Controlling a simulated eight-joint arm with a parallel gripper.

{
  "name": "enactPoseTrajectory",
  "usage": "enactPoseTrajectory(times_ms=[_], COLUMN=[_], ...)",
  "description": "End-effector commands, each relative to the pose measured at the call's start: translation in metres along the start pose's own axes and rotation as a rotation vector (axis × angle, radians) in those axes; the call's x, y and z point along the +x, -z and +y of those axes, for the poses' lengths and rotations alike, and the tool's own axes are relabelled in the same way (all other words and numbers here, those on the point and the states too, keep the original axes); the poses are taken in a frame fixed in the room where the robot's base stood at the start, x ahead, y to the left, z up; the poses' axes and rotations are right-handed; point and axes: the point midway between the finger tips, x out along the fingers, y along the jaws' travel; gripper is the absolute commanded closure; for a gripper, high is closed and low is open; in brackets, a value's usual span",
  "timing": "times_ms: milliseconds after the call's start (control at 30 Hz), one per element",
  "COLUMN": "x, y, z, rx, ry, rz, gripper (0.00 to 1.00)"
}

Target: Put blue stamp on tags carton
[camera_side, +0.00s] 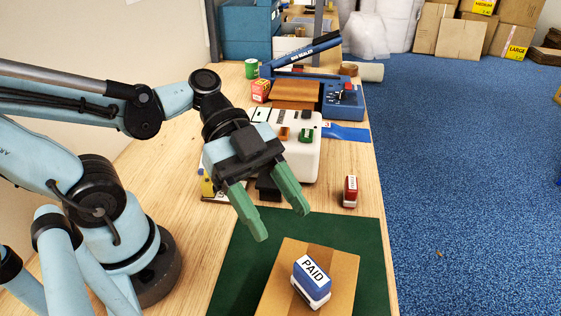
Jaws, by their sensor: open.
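A blue stamp (312,276) with a white "PAID" label and a pale base stands on top of a brown carton (333,262). The carton lies on a green cutting mat (237,281) at the bottom of the view, and its near end is cut off by the frame. No "tags" marking shows on it. My gripper (283,225) has green fingers, is open and empty, and hangs above the mat, behind the stamp and apart from it.
A red stamp (350,192) stands near the table's right edge. A white box-shaped device (304,162) with small blocks on it stands behind my gripper. Farther back are a blue bag sealer (343,104) and a green can (251,69). Blue floor (460,180) lies beyond the edge.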

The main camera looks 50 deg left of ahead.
Motion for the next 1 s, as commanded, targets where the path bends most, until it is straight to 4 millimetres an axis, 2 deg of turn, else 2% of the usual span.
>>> enactPoseTrajectory(times_ms=[200, 367, 467, 567, 667, 800, 1000], x=[-0.022, -0.028, -0.028, -0.029, -0.036, -0.058, -0.099], y=[0.0, -0.001, -0.01, -0.03, -0.056, -0.088, -0.111], z=[-0.001, -0.001, -0.005, -0.014, -0.028, -0.05, -0.079], rx=[-0.002, -0.011, -0.088, -0.254, -0.467, -0.734, -0.963], ry=[0.003, 0.004, 0.03, 0.106, 0.247, 0.516, 0.918], rz=[-0.001, -0.008, -0.059, -0.166, -0.295, -0.421, -0.443], gripper=[0.42, 0.42, 0.42, 0.42, 0.42, 0.42, 0.42])
